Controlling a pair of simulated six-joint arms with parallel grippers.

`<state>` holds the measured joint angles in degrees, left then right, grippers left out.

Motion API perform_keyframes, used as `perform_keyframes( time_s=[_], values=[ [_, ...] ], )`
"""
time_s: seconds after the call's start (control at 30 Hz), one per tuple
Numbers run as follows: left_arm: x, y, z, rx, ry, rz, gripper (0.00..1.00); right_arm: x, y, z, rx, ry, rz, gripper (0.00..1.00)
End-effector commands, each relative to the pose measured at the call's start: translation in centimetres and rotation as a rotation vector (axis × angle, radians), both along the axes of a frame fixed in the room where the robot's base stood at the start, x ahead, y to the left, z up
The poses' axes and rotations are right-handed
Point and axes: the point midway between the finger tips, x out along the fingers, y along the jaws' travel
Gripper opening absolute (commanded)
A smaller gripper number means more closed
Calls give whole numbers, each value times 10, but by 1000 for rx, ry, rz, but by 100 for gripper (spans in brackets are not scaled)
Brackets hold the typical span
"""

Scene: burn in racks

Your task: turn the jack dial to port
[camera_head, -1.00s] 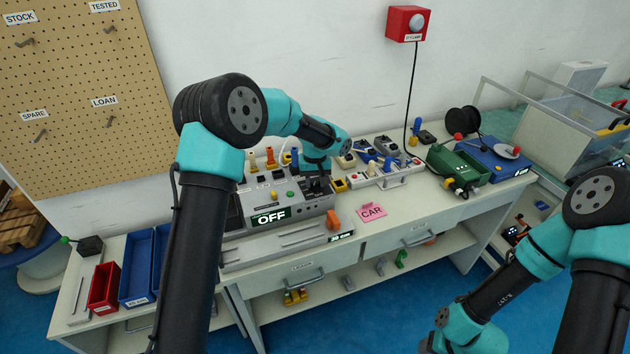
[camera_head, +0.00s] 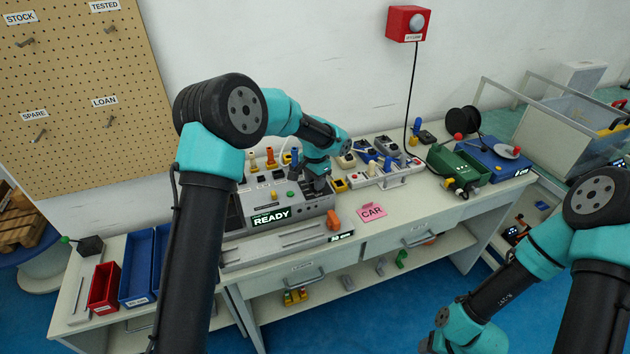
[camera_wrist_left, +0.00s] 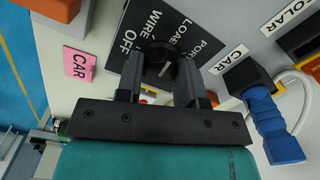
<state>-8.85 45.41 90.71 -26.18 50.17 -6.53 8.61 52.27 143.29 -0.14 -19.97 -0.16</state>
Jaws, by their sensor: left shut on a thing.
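The jack dial (camera_wrist_left: 161,62) is a round black knob with a white pointer line, on a dark plate (camera_wrist_left: 135,30) lettered OFF, WIRE, LOAD and a partly covered PORT. My left gripper (camera_wrist_left: 158,78) has a finger on each side of the dial and is shut on it. I cannot tell surely which word the pointer faces. In the head view my left gripper (camera_head: 318,184) is over the right end of the grey tester, whose display (camera_head: 271,216) reads READY. The dial is hidden there. Of my right arm only links show; its gripper is out of frame.
A pink CAR card (camera_head: 372,212) lies on the bench right of the tester. A blue plug (camera_wrist_left: 275,130) sits near the gripper in the wrist view.

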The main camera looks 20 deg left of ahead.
Motion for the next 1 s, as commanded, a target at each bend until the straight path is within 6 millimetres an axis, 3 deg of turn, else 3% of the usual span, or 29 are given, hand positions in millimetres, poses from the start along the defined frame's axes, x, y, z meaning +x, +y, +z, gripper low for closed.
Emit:
perform_keyframes(
  time_s=[0.7, 1.0],
  values=[
    [0, 0, 0, 1, -1, -665, 11, 0, 0, 0, 0, 0, 0, 52],
    [1, 0, 0, 0, -1, -844, 11, 0, 0, 0, 0, 0, 0, 52]
  ],
)
